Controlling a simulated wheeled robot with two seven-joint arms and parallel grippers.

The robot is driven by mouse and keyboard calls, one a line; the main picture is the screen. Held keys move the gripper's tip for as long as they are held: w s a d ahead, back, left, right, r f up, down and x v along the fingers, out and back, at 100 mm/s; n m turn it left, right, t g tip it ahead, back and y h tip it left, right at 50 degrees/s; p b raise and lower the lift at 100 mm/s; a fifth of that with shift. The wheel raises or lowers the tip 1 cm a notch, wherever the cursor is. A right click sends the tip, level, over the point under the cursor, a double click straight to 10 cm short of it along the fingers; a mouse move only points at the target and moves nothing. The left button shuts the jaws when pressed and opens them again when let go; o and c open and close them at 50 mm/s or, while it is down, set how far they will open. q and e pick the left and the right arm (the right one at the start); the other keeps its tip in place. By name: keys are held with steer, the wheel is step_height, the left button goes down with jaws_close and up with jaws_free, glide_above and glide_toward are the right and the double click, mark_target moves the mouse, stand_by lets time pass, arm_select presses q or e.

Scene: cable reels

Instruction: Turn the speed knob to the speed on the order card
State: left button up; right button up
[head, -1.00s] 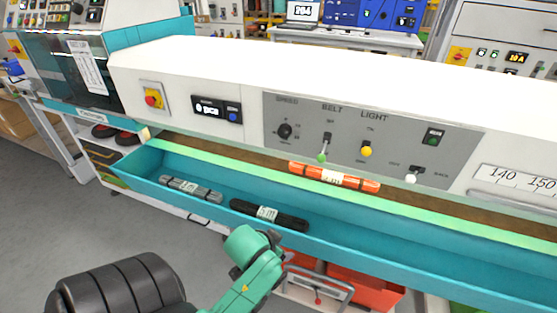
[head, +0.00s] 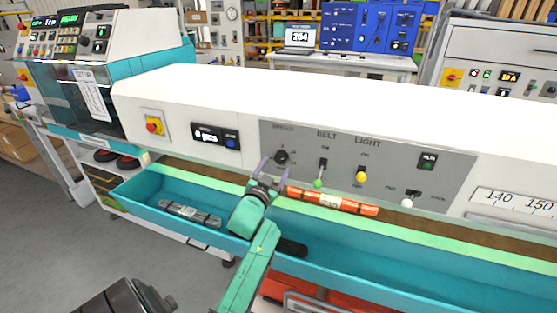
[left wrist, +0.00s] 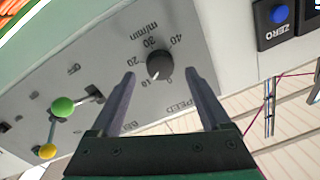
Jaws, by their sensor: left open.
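The dark round speed knob (head: 281,157) sits at the left end of the grey control panel (head: 300,180). In the left wrist view the knob (left wrist: 159,65) shows a white mark pointing down and slightly left, toward the low end of its 10–40 m/min scale; the exact value is unclear. My left gripper (head: 273,170) is open in front of the knob. In the left wrist view its fingers (left wrist: 159,72) stand on either side of the knob, with visible gaps. A white printed sheet (head: 93,95) hangs at the left; its text is too small to read. My right gripper is out of view.
Right of the knob are the green-tipped belt lever (head: 318,183) and yellow-tipped light lever (head: 361,177). A red-yellow switch (head: 153,124) and a counter display (head: 208,135) are left.

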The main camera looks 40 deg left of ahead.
mark_target(280, 160)
arm_select(q)
steer(key=x, duration=0.4)
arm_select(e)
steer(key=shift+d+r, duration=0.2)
arm_select(q)
steer(key=shift+c, duration=0.2)
jaws_close()
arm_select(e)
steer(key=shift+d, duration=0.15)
